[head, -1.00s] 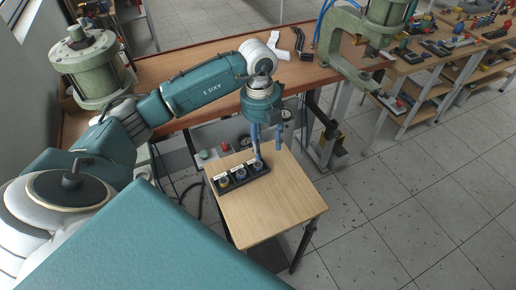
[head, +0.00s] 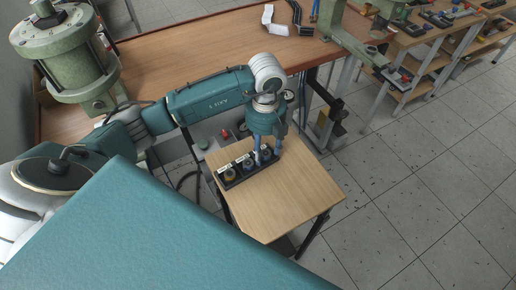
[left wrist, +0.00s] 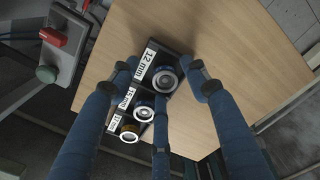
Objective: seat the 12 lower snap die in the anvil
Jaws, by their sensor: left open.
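The 12 mm die (left wrist: 165,80), a dark round piece with a pale ring, sits in the end slot of a black labelled rack (left wrist: 172,48) in the left wrist view. The rack also shows in the head view (head: 229,184). My left gripper (head: 265,164) points down over the right end of the rack and partly hides the die there. In the left wrist view its blue fingers (left wrist: 164,72) are open around the 12 mm die, with one finger below it; I cannot tell whether they touch. I cannot make out the anvil for certain. My right gripper is not in view.
The small wooden table (head: 285,205) is otherwise clear. A green press (head: 62,50) stands at the left on the bench (head: 190,50), another green press frame (head: 330,22) at the right.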

